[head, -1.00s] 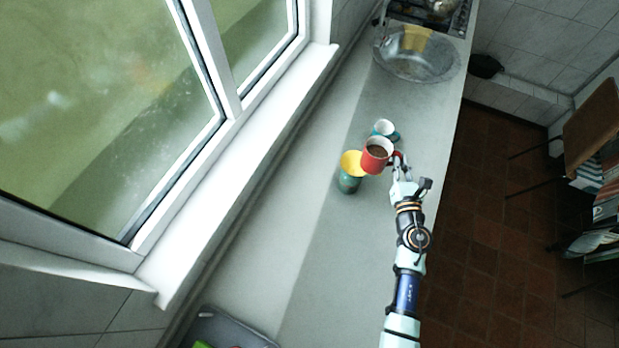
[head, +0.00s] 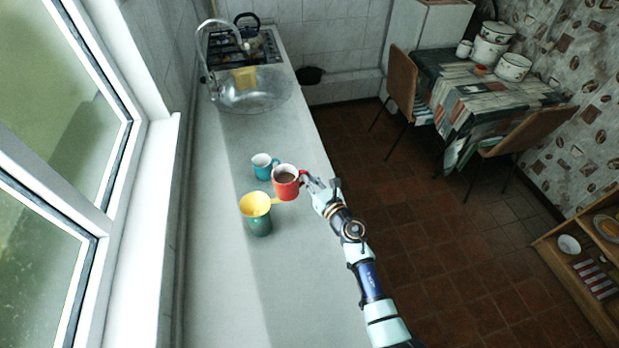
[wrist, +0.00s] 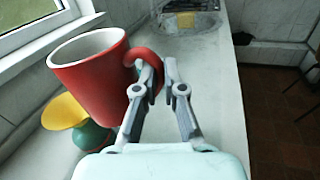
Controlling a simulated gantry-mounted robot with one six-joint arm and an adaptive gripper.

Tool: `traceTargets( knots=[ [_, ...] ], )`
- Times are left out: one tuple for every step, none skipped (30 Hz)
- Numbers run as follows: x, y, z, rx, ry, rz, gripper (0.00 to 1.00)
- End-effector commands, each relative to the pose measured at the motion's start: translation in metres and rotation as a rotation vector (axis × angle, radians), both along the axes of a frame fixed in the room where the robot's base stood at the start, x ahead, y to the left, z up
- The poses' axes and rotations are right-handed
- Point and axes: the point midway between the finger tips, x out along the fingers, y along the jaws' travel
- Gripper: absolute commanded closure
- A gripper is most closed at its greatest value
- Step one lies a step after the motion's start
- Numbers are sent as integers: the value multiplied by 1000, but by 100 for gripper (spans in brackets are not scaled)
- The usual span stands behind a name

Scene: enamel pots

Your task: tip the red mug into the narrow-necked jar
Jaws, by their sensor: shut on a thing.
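The red mug (head: 287,188) has a white inside and holds something brown. It is near upright, to the right of and a little beyond the yellow funnel (head: 255,204). My gripper (head: 307,182) is shut on the mug's handle; the wrist view shows the two fingers (wrist: 160,74) at the handle and the red mug (wrist: 98,85) to their left. The green jar (head: 259,226) stands on the counter with the funnel at its top, so its neck is hidden. In the wrist view the funnel (wrist: 62,112) is partly behind the mug.
A teal mug (head: 263,168) with a white inside stands on the counter just beyond the red mug. A clear basin (head: 258,98) lies farther back near the tap. The counter (head: 225,290) in front of the jar is clear. The window is to the left.

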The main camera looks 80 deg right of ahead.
Motion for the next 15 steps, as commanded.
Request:
traceTargets(
  knots=[
    [0, 0, 2, -2, 2, 0, 100],
    [1, 0, 2, -4, 5, 0, 100],
    [1, 0, 2, -5, 8, 0, 100],
    [1, 0, 3, -7, 10, 0, 100],
    [1, 0, 3, -7, 12, 0, 100],
    [1, 1, 3, -9, 15, 0, 100],
    [1, 1, 4, -10, 18, 0, 100],
    [2, 1, 4, -11, 19, 0, 100],
    [2, 1, 4, -12, 22, 1, 100],
    [2, 1, 5, -14, 25, 1, 100],
    [2, 1, 5, -14, 27, 0, 100],
    [2, 1, 5, -15, 30, 0, 100],
    [3, 1, 5, -17, 32, 0, 100],
    [3, 1, 6, -18, 34, 0, 100],
    [3, 1, 6, -20, 37, 0, 100]
  ],
)
